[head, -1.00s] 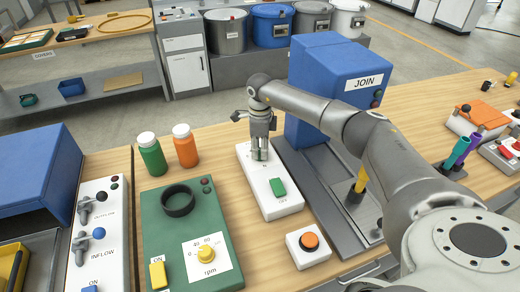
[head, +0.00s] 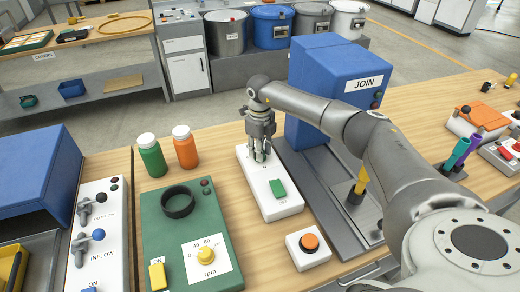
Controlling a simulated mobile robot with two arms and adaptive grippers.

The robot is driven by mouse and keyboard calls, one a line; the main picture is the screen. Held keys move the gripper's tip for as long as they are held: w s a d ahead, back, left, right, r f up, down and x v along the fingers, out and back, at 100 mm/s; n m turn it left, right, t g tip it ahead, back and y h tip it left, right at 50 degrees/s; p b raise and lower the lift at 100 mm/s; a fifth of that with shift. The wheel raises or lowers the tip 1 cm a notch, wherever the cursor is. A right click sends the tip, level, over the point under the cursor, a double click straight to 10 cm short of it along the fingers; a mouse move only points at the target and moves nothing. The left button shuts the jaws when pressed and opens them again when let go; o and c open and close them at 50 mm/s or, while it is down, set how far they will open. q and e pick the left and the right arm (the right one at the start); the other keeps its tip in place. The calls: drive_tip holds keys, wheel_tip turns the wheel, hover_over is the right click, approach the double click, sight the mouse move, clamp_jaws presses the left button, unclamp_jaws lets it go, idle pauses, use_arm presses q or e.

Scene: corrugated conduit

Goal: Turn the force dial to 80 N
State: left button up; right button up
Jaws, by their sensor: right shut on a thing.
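A white control box (head: 262,192) lies on the wooden bench left of the blue JOIN machine (head: 325,85). A green switch (head: 278,188) is on its near half. My right gripper (head: 260,157) points down at the far half of the box, with its fingertips at the top face. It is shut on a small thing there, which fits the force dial. The fingers hide the dial, and its pointer and scale cannot be read. My left gripper is not in view.
Left of the box is a green panel (head: 168,232) with a yellow rpm dial (head: 205,255). Green (head: 151,157) and orange (head: 185,150) bottles stand behind it. An orange button box (head: 309,245) is in front. A yellow-handled lever (head: 358,184) stands right.

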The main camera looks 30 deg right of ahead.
idle(0.3)
drive_tip(key=o, duration=1.1)
drive_tip(key=shift+c, duration=0.2)
drive_tip(key=shift+r, duration=0.1)
wheel_tip(320, 180, up, 12)
